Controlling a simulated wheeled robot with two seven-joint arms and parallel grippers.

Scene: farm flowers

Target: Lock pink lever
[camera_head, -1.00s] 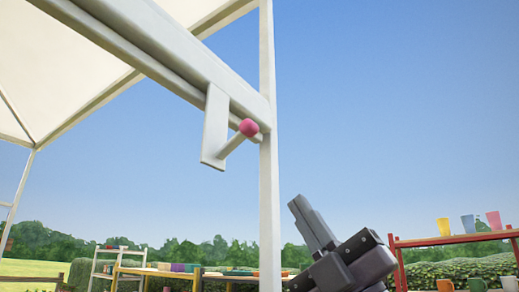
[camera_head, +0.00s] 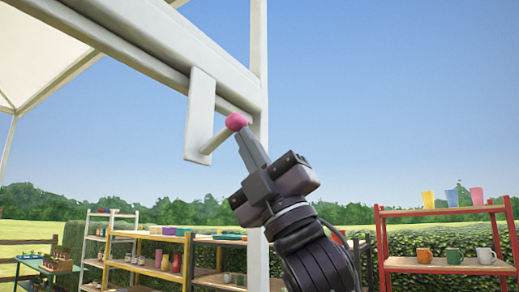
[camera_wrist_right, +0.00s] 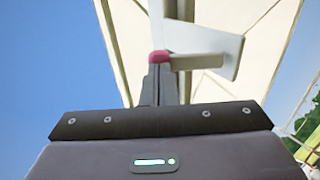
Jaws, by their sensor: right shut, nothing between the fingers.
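The pink lever is a white rod with a round pink knob (camera_head: 236,122) at its end. The rod comes out of a white bracket plate (camera_head: 200,112) that hangs from a white beam of the canopy frame, and it tilts up to the right. My right gripper (camera_head: 247,140) is shut and empty, its fingertips at the knob, just below and right of it. In the right wrist view the knob (camera_wrist_right: 159,57) shows right at the tips of the shut fingers (camera_wrist_right: 159,72); I cannot tell whether they touch. My left gripper is not in view.
A white upright post (camera_head: 259,200) stands behind my right gripper. A red shelf (camera_head: 440,265) with cups is at the right. A yellow shelf (camera_head: 150,234) with pots is at the lower left. Open sky surrounds the lever on the right.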

